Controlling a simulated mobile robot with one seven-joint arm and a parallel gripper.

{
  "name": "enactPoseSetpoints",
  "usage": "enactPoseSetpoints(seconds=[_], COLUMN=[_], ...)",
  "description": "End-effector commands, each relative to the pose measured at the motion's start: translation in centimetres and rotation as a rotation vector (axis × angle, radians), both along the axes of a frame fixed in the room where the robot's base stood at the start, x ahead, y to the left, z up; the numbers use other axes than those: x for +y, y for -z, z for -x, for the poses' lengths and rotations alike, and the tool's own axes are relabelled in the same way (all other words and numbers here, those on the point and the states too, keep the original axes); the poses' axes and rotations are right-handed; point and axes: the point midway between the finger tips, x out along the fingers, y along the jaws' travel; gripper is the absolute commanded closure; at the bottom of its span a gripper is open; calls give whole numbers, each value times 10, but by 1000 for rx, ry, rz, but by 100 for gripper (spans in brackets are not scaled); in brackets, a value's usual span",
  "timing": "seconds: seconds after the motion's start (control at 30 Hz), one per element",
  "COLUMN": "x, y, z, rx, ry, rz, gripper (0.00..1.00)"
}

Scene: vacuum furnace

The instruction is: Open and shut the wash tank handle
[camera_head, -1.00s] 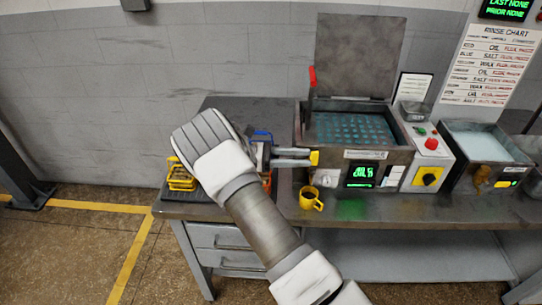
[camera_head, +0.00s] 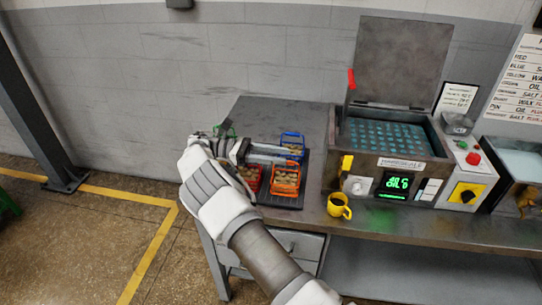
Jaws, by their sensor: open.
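The wash tank (camera_head: 340,145) is a dark metal box on the bench with perforated teal liquid inside. Its grey lid (camera_head: 402,60) stands up, open, at the back. A red handle (camera_head: 351,79) sticks up at the lid's left side. A yellow tab (camera_head: 346,163) is at the tank's front left corner. My gripper (camera_head: 291,155) is open, pointing right, left of the tank and apart from it. It is over the small baskets and partly hides them; nothing shows between its fingers.
Blue (camera_head: 293,141) and orange (camera_head: 286,180) baskets, with others, sit on a dark mat left of the tank. A control box (camera_head: 468,178) and second tank (camera_head: 522,165) are right.

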Motion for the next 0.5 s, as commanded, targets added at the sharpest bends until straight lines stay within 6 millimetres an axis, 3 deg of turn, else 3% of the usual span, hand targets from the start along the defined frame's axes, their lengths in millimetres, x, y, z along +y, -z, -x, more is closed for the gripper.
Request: enactPoseSetpoints(seconds=[0.5], x=[16], y=[0], z=[-3], rx=[-2], ry=[-15], rz=[-3], gripper=[59])
